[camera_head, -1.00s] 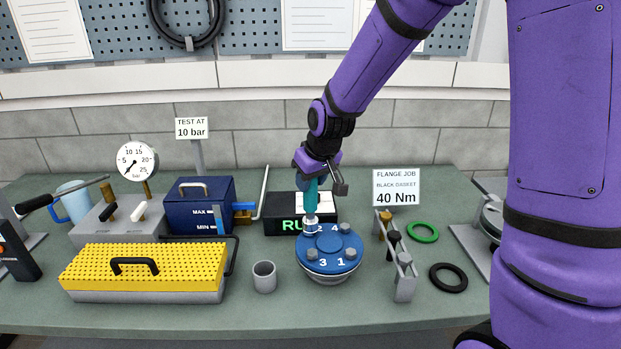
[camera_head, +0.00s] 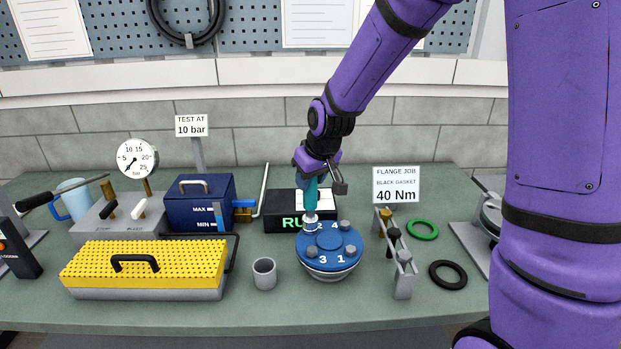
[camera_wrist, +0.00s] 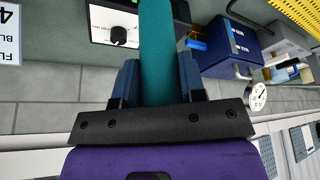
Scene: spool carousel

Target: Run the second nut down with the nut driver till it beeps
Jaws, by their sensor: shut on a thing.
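The blue round flange (camera_head: 329,250) stands on the bench, numbered 1 to 4 on top, with grey nuts showing by 1, 3 and 4. My gripper (camera_head: 312,181) is shut on the teal nut driver (camera_head: 311,199), which is upright. The driver's pale lower end rests at position 2 and hides the nut there. In the wrist view the teal handle (camera_wrist: 160,50) lies between the two blue fingers of my gripper (camera_wrist: 159,82).
A black box with green letters (camera_head: 278,222) stands just behind the flange. A grey cup (camera_head: 264,273) is at left front. A socket rack (camera_head: 404,280), a green ring (camera_head: 422,230) and a black ring (camera_head: 448,275) lie right. The bench front is clear.

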